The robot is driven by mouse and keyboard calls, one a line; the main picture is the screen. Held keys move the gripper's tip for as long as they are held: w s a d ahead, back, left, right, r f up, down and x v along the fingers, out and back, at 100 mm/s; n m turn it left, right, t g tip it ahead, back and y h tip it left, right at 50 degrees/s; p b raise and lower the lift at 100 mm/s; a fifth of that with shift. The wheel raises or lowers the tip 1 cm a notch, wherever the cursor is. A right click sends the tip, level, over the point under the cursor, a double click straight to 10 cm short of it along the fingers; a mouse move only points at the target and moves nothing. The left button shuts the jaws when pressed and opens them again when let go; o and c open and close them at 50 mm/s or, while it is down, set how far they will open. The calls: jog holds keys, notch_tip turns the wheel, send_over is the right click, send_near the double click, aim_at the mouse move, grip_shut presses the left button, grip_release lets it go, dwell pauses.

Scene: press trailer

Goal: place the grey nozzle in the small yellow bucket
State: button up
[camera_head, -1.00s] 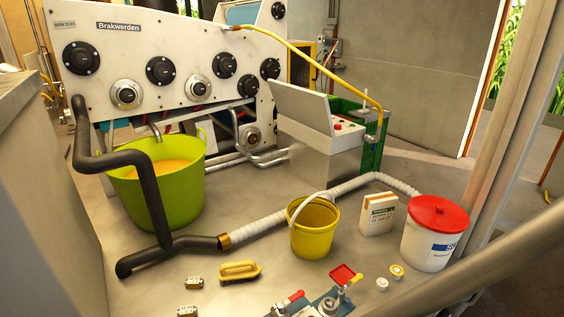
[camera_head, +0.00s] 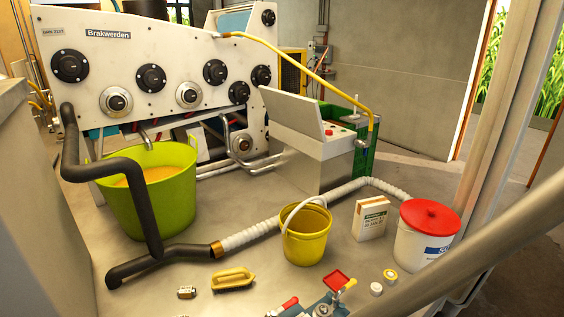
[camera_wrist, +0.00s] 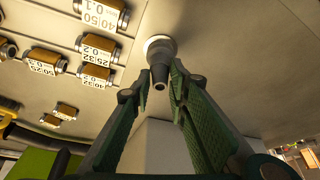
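The small yellow bucket (camera_head: 306,245) stands upright on the floor in the head view, its pale handle raised over the rim. In the wrist view the grey nozzle (camera_wrist: 160,68) lies between the tips of my gripper (camera_wrist: 162,78), with a pale round ring (camera_wrist: 159,45) at its far end. The two green fingers lie close along both sides of the nozzle. I cannot tell whether they touch it. My gripper and the nozzle do not show in the head view.
Several brass labelled parts (camera_wrist: 97,73) line the surface left of the nozzle. Around the bucket are a ribbed white hose (camera_head: 252,233), a white box (camera_head: 370,220), a red-lidded pail (camera_head: 425,235), a yellow brush (camera_head: 233,279) and a large green tub (camera_head: 150,205).

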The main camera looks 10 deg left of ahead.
jog(key=shift+r, duration=0.15)
grip_shut()
jog(key=shift+r+p, duration=1.9)
jog(key=shift+r, duration=2.95)
jog(key=shift+w, duration=0.15)
